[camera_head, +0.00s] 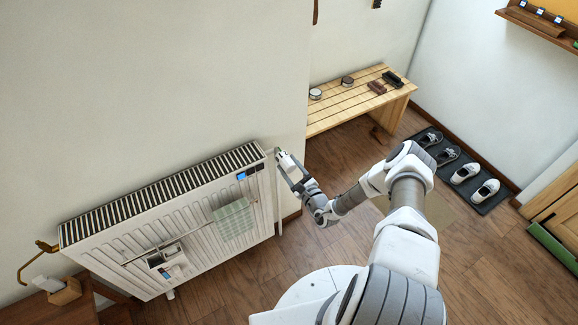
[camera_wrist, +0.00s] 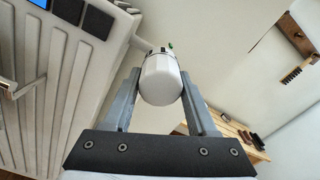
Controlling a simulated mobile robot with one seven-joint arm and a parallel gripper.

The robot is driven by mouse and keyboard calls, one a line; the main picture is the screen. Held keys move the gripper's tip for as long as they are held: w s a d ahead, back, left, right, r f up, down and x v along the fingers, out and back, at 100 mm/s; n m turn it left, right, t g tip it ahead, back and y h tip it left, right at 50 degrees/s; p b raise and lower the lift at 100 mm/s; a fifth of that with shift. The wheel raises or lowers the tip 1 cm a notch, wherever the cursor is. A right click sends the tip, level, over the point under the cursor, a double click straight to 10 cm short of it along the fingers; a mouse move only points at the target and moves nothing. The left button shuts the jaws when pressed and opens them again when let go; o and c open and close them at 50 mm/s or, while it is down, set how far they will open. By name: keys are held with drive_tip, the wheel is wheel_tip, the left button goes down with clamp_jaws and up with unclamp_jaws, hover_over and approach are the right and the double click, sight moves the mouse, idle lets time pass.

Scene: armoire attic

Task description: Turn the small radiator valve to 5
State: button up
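The small radiator valve (camera_wrist: 160,82) is a white, faceted, rounded knob in the wrist view. A small green mark and a dark mark show at its far upper edge; I cannot read a number. My gripper (camera_wrist: 160,98) has one finger on each side of the knob, and both fingers appear to touch it. In the head view my gripper (camera_head: 284,164) is at the upper right corner of the white radiator (camera_head: 150,215). There the valve is mostly hidden by the gripper.
A blue display (camera_head: 242,177) sits on the radiator's right end. A towel (camera_head: 233,219) hangs on its front rail. A wooden bench (camera_head: 345,103) stands behind to the right, with shoes on a dark mat (camera_head: 494,204) further right. Open floor lies between.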

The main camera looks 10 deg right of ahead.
drive_tip(key=o, duration=0.4)
drive_tip(key=shift+o, duration=0.2)
drive_tip(key=v, duration=1.7)
drive_tip(key=shift+s, duration=0.2)
drive_tip(key=shift+r, duration=0.15)
